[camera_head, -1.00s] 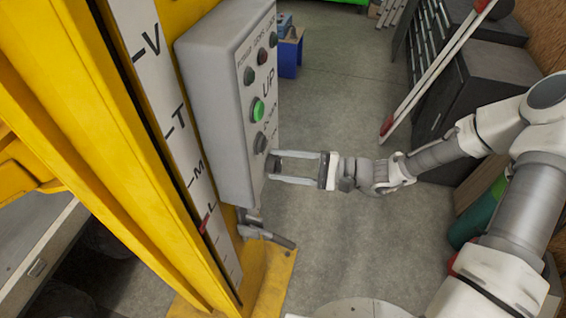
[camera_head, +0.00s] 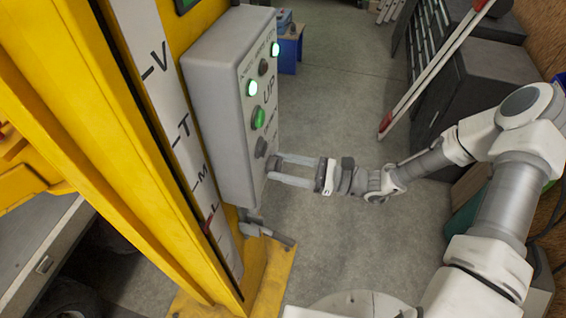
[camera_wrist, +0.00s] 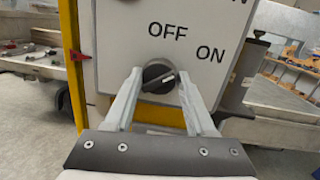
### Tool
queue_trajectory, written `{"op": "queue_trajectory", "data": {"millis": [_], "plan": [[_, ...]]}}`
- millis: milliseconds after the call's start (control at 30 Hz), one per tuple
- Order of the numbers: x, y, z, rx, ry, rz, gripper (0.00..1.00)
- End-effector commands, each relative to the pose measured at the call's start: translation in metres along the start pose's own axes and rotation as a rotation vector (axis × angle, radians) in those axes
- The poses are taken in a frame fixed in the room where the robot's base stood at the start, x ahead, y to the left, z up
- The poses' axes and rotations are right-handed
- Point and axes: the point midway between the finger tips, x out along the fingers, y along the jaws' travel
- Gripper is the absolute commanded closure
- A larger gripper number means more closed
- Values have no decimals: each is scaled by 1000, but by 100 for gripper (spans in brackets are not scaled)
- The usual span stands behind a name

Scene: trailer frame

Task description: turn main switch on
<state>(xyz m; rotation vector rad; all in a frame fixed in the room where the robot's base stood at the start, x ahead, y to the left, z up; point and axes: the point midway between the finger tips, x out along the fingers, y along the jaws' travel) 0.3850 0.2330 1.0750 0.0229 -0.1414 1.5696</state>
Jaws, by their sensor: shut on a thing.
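The main switch is a round dark knob (camera_wrist: 157,79) on the grey control box (camera_head: 222,110), below the words OFF and ON in the wrist view. Its pale pointer line slants up to the right, towards ON. My gripper (camera_head: 277,169) reaches the lower part of the box face from the right. In the wrist view my gripper (camera_wrist: 160,73) is shut on the knob, with one finger on each side. In the head view the knob is hard to make out between the fingers.
A lit indicator (camera_head: 252,88) and another lit one (camera_head: 275,49) show on the box. A green UP button (camera_head: 258,118) sits below them. The box hangs on a yellow post (camera_head: 150,215). Open concrete floor lies right of it; dark cabinets (camera_head: 470,75) stand behind.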

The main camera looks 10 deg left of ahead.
Motion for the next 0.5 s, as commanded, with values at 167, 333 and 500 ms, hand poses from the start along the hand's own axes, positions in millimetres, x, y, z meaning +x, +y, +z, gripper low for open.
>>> {"op": "queue_trajectory", "data": {"millis": [167,333,500], "plan": [[0,0,0,91,-6,-10,100],[0,0,-1,139,-9,-15,100],[-1,0,-1,161,-10,-17,100]]}}
